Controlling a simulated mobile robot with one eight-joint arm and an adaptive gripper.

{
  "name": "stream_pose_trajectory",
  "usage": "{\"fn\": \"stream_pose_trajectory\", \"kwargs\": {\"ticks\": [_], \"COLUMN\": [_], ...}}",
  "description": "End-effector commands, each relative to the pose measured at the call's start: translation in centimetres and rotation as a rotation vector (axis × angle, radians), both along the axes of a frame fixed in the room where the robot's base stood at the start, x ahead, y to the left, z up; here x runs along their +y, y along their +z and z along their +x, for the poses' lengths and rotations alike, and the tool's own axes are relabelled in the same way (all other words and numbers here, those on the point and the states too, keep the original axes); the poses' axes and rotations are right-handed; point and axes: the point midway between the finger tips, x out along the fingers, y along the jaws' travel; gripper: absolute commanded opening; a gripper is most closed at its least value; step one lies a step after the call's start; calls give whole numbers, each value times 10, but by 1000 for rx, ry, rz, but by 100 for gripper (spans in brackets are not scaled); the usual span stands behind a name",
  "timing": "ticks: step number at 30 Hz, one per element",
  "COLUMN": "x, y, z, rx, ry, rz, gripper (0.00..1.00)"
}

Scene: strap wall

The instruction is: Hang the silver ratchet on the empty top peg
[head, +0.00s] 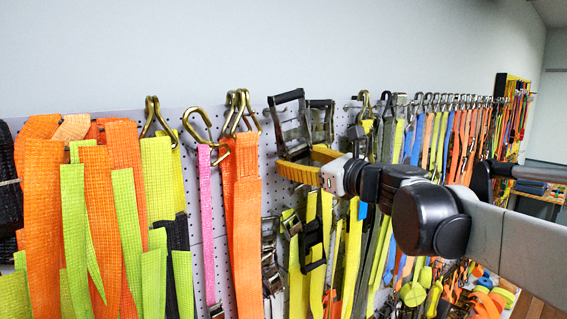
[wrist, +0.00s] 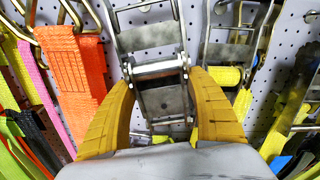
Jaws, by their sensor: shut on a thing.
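The silver ratchet (wrist: 158,98) is a metal frame with a cross roller, upright between my two yellow fingers in the wrist view. My gripper (head: 303,167) is shut on its lower part, close in front of the pegboard. In the head view the ratchet (head: 288,122) rises above my fingers, its dark handle at the level of the board's top edge. I cannot tell whether it touches a peg. The empty top peg is not clearly visible; the ratchet may hide it.
A second ratchet (wrist: 228,52) hangs close on the right, with yellow strap. Orange straps (head: 247,195) on brass hooks (head: 238,110) hang on the left. A pink strap (head: 207,220) hangs beside them. Many straps crowd the pegboard (head: 268,185) to the right, beneath my arm.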

Motion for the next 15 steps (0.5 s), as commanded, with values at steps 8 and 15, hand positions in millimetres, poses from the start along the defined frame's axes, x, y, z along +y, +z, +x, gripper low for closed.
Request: {"fn": "stream_pose_trajectory", "kwargs": {"ticks": [8, 15], "x": [10, 15], "y": [-1, -8], "z": [14, 23], "rx": [0, 0], "ry": [0, 0], "rz": [1, 1], "gripper": [22, 22]}}
